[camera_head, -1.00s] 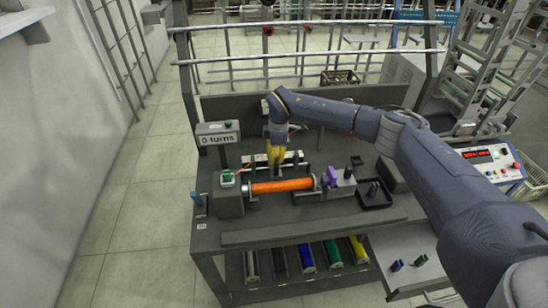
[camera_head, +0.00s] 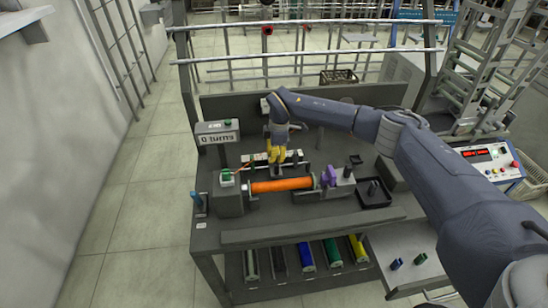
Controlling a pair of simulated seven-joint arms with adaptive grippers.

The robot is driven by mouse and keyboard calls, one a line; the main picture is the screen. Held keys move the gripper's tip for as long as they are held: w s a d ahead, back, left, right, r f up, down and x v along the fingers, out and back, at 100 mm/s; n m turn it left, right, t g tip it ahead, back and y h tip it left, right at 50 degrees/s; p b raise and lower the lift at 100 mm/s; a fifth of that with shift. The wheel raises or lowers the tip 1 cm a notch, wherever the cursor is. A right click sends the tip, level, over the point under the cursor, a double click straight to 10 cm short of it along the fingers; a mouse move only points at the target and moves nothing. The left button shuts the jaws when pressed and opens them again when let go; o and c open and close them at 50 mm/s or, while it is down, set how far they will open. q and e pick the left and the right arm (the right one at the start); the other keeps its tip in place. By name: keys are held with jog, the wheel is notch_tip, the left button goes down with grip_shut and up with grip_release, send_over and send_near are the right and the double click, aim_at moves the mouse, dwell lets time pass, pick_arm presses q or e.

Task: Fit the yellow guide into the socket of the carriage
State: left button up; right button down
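My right gripper (camera_head: 277,152) hangs from the arm that comes in from the right. It points down over the rail behind the orange bobbin (camera_head: 282,185). Yellow shows at its fingertips, but I cannot separate the yellow guide from the fingers, or see whether they are closed on it. A dark block, seemingly the carriage (camera_head: 277,170), sits just below the yellow, partly hidden by the bobbin. Its socket is too small to make out, and I cannot tell whether the guide touches it. My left gripper is not in view.
A purple piece (camera_head: 329,176) stands at the bobbin's right end. A dark tray (camera_head: 376,195) is farther right. The display post (camera_head: 217,133) reads 0 turns. A blue guide (camera_head: 397,264) and a green guide (camera_head: 421,258) stand on the side table. Coloured spools lie on the lower shelf.

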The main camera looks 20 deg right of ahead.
jog(key=shift+s+d+f, duration=0.15)
jog(key=shift+s+f, duration=0.1)
jog(key=shift+f, duration=0.4)
jog(key=shift+s+d+f, duration=0.15)
jog(key=shift+s+f, duration=0.1)
jog(key=shift+f, duration=0.35)
jog(key=c, duration=1.3)
grip_release()
jog(key=shift+w+f, duration=0.1)
jog(key=shift+o, duration=0.5)
jog(key=shift+a, duration=0.2)
notch_tip(320, 180, up, 14)
jog(key=d, duration=0.1)
jog(key=shift+w, duration=0.45)
